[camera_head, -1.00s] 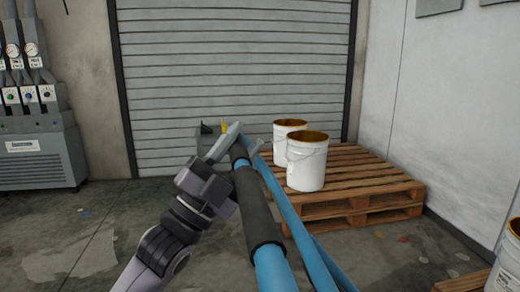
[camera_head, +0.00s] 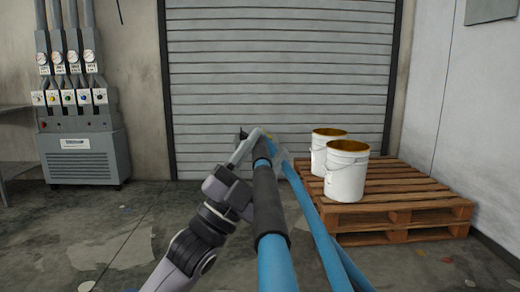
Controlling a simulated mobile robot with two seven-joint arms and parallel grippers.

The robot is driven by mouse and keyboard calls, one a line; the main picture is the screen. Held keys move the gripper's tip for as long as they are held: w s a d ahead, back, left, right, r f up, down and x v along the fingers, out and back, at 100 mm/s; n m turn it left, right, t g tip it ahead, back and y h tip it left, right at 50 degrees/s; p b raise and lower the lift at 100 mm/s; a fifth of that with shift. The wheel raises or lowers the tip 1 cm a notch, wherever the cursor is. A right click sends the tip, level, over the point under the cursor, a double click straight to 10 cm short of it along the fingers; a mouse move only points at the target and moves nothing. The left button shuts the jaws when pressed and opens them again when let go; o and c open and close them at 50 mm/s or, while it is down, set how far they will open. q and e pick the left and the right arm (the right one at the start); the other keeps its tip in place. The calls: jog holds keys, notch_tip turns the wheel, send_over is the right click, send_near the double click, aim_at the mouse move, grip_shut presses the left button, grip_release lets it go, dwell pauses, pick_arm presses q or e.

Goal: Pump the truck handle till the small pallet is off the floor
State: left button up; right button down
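The truck handle (camera_head: 268,205) shows as a blue bar with a dark grey grip sleeve, rising from the bottom middle of the head view. A second blue bar (camera_head: 322,240) runs beside it on the right. My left gripper (camera_head: 258,138) is at the far end of the sleeve, on its left side, with a pale finger along the bar. The handle hides part of it, so its closure is unclear. A wooden pallet (camera_head: 410,216) stands at the right with two white buckets (camera_head: 346,172) on it. The truck's forks are hidden. My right gripper is not in view.
A grey shutter door (camera_head: 280,70) fills the back wall. A grey cabinet (camera_head: 85,158) with gauges and pipes stands at the left. The stained concrete floor (camera_head: 110,235) is clear at the left. A pale wall (camera_head: 480,120) bounds the right side.

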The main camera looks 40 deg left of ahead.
pick_arm(q)
jog(key=shift+o, duration=0.4)
jog(key=shift+w+f+y, duration=0.25)
jog(key=shift+f+y, duration=0.05)
jog(key=shift+f, duration=0.1)
jog(key=shift+s+r, duration=0.1)
jog(key=shift+r, duration=0.1)
jog(key=v, duration=0.7)
jog(key=shift+f, duration=0.1)
